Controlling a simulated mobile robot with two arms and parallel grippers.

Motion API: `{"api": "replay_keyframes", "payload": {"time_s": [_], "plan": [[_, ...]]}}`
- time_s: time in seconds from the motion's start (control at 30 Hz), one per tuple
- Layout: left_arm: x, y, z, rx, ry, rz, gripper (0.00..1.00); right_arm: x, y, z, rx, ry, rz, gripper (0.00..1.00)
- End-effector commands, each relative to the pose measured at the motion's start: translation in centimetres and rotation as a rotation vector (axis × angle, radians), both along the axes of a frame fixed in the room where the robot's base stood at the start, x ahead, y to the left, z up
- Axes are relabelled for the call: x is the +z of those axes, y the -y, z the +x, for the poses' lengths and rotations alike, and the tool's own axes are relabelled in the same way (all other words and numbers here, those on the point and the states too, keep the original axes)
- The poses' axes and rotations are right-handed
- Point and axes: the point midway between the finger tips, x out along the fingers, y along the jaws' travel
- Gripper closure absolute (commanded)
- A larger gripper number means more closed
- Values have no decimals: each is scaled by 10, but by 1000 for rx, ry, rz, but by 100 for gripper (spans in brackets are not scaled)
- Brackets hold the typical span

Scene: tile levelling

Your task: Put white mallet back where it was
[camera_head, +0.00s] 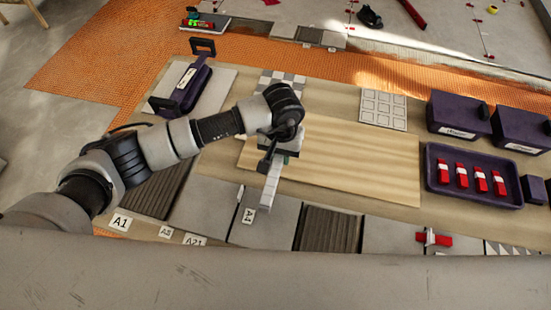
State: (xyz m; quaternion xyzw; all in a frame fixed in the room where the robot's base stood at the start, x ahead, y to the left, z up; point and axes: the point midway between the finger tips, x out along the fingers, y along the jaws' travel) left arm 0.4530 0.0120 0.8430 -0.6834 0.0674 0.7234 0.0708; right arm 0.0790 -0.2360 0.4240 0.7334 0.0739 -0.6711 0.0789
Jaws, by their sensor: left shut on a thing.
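My left gripper (278,152) reaches over the left part of the pale wooden board and points down. It is shut on the white mallet (270,192). A long, light part of the mallet shows below the gripper and runs towards the near edge of the board, over the grey tile marked A4. The rest of the mallet is hidden behind my gripper and wrist. I cannot tell whether the mallet touches the board or tile. My right gripper is not in view.
The wooden board (350,165) is clear to the right. A purple tray (470,198) holds several red pieces. Purple boxes (458,112) stand behind it. A dark-handled tool (190,80) lies at left.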

Motion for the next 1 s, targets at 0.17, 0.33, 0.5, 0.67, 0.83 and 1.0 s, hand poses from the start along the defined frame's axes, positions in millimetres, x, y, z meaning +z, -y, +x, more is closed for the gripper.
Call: {"api": "replay_keyframes", "payload": {"time_s": [0.17, 0.33, 0.5, 0.67, 0.83, 1.0], "plan": [[-7, -11, -5, 0, 2, -1, 100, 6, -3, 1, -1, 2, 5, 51], [-31, -11, -7, 2, -2, 0, 100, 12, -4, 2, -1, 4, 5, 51], [-46, -11, -5, 0, 2, -2, 100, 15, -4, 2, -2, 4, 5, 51], [-47, -11, -5, -1, 4, -2, 100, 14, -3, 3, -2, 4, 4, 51], [-50, -11, -5, -1, 4, -2, 100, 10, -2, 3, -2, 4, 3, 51], [-50, -11, -5, 0, 1, 0, 52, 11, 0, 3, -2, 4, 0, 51]]}}
